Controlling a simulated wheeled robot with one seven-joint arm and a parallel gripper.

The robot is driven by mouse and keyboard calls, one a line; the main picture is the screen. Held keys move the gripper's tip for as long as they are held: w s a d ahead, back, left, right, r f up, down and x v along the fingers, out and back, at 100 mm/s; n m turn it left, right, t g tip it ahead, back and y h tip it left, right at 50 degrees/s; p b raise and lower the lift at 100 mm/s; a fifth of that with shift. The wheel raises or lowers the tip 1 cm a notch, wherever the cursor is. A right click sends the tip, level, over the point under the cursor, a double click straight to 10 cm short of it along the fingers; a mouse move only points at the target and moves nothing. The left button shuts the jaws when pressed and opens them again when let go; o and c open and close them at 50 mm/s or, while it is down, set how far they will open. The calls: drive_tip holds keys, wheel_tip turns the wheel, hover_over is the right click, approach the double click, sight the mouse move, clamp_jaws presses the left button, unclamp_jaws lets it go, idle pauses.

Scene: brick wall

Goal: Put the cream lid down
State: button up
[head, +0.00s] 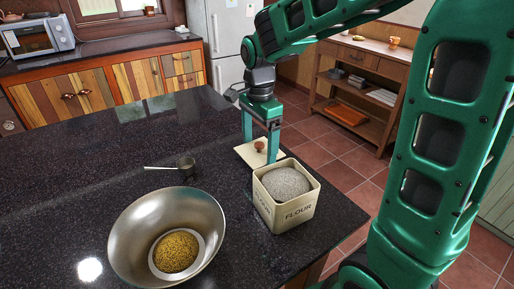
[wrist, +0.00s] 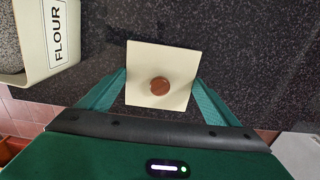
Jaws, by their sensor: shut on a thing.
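The cream lid (head: 252,156) is a flat square plate with a round brown knob (wrist: 160,86). My gripper (head: 259,150) points down and is shut on the lid, with one finger at each of two opposite sides. In the wrist view the lid (wrist: 145,60) lies between the fingers, knob toward the camera. It looks level, close to the dark counter behind the flour tin; I cannot tell whether it touches the counter. The cream flour tin (head: 298,212) stands open, with a grey, rounded fill at its top; it also shows in the wrist view (wrist: 36,72).
A large metal bowl (head: 125,232) holds a smaller bowl of yellow grains (head: 176,251). A small dark scoop (head: 186,165) lies behind it. The speckled counter (head: 85,175) is clear to the left; its right edge runs close to the tin and lid.

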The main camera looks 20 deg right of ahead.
sight(259, 144)
drive_tip(key=shift+f, duration=0.5)
drive_tip(key=shift+f, duration=0.1)
drive_tip(key=o, duration=0.9)
drive_tip(key=shift+o, duration=0.2)
wheel_tip(259, 144, up, 12)
drive_tip(key=s+d+f+n, duration=0.4)
drive_tip(key=s+d, duration=0.4)
drive_tip(key=s, duration=0.4)
drive_tip(key=s+d+f+n, duration=0.5)
drive_tip(key=s+d+f, duration=0.2)
drive_tip(key=s, duration=0.6)
drive_tip(key=shift+s+d, duration=0.2)
drive_tip(key=shift+d, duration=0.95)
